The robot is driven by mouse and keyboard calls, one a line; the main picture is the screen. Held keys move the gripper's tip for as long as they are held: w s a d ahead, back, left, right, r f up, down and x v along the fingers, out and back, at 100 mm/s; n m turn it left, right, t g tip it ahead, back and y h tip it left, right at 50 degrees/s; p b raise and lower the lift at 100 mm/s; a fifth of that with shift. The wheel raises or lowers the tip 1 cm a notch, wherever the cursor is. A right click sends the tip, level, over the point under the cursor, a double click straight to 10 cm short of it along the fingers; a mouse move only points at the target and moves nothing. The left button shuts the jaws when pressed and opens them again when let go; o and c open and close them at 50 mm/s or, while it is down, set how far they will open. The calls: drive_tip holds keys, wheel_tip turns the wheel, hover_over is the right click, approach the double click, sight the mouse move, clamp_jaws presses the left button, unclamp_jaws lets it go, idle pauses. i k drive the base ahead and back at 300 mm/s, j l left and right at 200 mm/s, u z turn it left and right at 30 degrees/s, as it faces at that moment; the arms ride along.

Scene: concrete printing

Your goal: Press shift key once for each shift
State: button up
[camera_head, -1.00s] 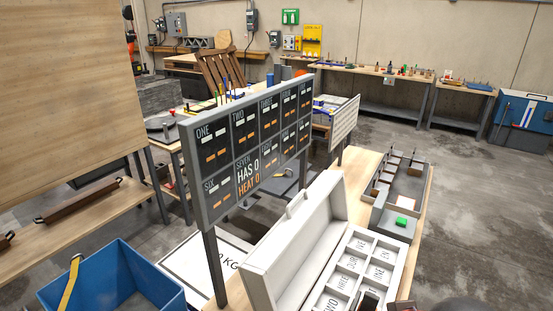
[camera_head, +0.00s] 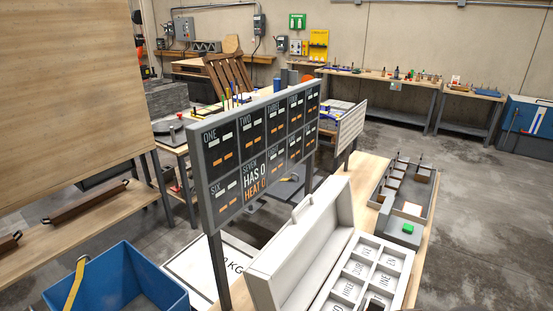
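A green key (camera_head: 408,229) sits on top of a grey box (camera_head: 396,236) on the wooden table at the right. A dark display board (camera_head: 262,147) stands upright at the centre, with cells headed ONE, TWO, SIX, SEVEN and others; the SEVEN cell reads HAS 0 and HEAT 0. A white tray (camera_head: 402,262) with labelled compartments lies in front of the grey box, beside an open white case (camera_head: 318,240). My gripper is not recognisable in view. A small dark object (camera_head: 378,302) at the bottom edge is cut off and unclear.
A grey divided tray (camera_head: 430,205) lies behind the key box. A blue bin (camera_head: 120,285) with a yellow strap stands at the lower left. A floor plate marked KG (camera_head: 215,268) lies beneath the board. The concrete floor at right is open.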

sight(408, 228)
drive_tip(key=k+l, duration=0.1)
drive_tip(key=l, duration=0.4)
drive_tip(key=k+l+u, duration=0.1)
drive_tip(key=l, duration=0.35)
drive_tip(key=k+l, duration=0.1)
drive_tip(key=l, duration=0.4)
drive_tip(key=i+l, duration=0.15)
drive_tip(key=l, duration=0.15)
drive_tip(key=i+l+u, duration=0.2)
drive_tip(key=l, duration=0.45)
drive_tip(key=i+j, duration=0.1)
drive_tip(key=i, duration=0.85)
drive_tip(key=j+u, duration=0.05)
